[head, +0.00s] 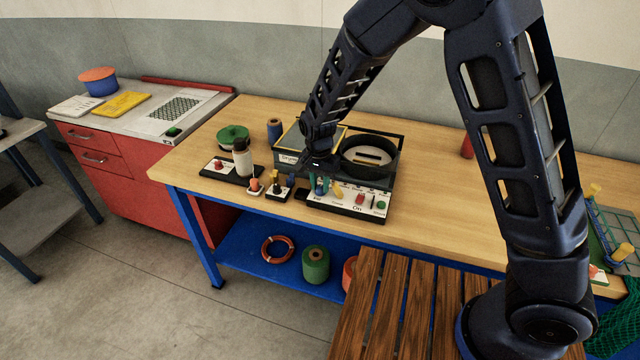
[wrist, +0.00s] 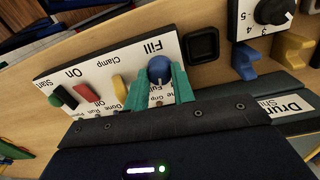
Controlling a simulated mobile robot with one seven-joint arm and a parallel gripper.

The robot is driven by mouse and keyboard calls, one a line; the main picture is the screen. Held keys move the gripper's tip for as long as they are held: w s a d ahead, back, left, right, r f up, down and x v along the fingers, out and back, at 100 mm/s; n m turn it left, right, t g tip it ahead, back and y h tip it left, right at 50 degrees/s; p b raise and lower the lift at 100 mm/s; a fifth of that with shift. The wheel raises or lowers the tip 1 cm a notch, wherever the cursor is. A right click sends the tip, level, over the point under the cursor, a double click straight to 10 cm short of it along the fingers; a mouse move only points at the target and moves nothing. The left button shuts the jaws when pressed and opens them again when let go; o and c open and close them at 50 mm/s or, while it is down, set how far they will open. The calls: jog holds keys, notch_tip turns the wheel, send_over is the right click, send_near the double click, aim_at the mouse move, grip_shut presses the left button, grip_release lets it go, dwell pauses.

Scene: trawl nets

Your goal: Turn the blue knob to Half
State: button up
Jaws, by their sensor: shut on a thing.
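The blue knob (wrist: 159,69) is on the white control panel (wrist: 108,72), under the word Fill, in the wrist view, where the panel appears upside down. My gripper (wrist: 160,82), with teal fingers, is shut on the blue knob, one finger on each side of it. Small labels by the knob are partly covered by the fingers, and I cannot read which one the knob points to. In the head view my gripper (head: 321,187) is at the left end of the panel (head: 353,203), and the knob is mostly hidden there.
On the same panel are a yellow lever (wrist: 119,87), a red switch (wrist: 87,93) and a green button (wrist: 56,98). A black dial (wrist: 273,10) is on a neighbouring plate. In the head view a round drum (head: 368,155) stands behind the panel, and a white bottle (head: 242,160) stands to the left.

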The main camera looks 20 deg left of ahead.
aim_at(319, 187)
jog(key=n, duration=0.5)
jog(key=shift+n, duration=0.3)
jog(key=n, duration=0.5)
jog(key=shift+n, duration=0.3)
jog(key=o, duration=1)
notch_tip(319, 187, up, 11)
jog(key=shift+s, duration=0.15)
